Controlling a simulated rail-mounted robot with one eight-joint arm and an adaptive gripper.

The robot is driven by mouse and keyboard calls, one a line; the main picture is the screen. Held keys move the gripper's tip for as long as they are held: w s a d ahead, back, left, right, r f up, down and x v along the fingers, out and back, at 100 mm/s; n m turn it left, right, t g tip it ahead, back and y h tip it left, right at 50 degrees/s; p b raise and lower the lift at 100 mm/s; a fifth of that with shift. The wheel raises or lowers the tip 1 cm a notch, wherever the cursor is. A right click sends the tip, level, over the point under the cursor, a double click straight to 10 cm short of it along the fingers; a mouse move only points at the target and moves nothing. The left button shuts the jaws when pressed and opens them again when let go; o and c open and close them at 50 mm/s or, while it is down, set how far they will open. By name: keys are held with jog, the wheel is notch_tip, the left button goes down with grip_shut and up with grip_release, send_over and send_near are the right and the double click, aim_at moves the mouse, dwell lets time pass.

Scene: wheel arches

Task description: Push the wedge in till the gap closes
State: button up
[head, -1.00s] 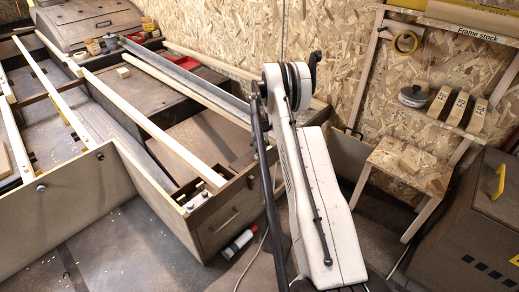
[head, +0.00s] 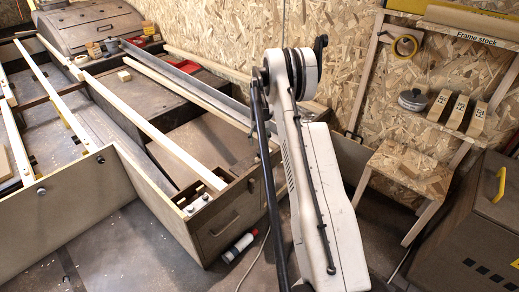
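My white arm (head: 322,190) rises through the middle of the head view, with a dark joint at its top. My gripper cannot be made out; the far end of the arm is hidden or out of view. A small pale wood block (head: 124,76) lies on a brown box inside the wooden frame (head: 75,205) at the left. I cannot tell whether this block is the wedge. No closing gap can be picked out. Long pale battens (head: 150,128) run across the frame, and a grey metal bar (head: 180,80) lies behind them.
A shelf at the right, labelled "Frame stock", holds a tape roll (head: 405,46), a round tin (head: 412,99) and curved wood pieces (head: 460,110). A wooden step (head: 410,168) stands below. A dark cabinet (head: 470,220) is at the right edge. A bottle (head: 238,247) lies on the floor.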

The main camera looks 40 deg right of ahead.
jog(key=shift+r, duration=2.55)
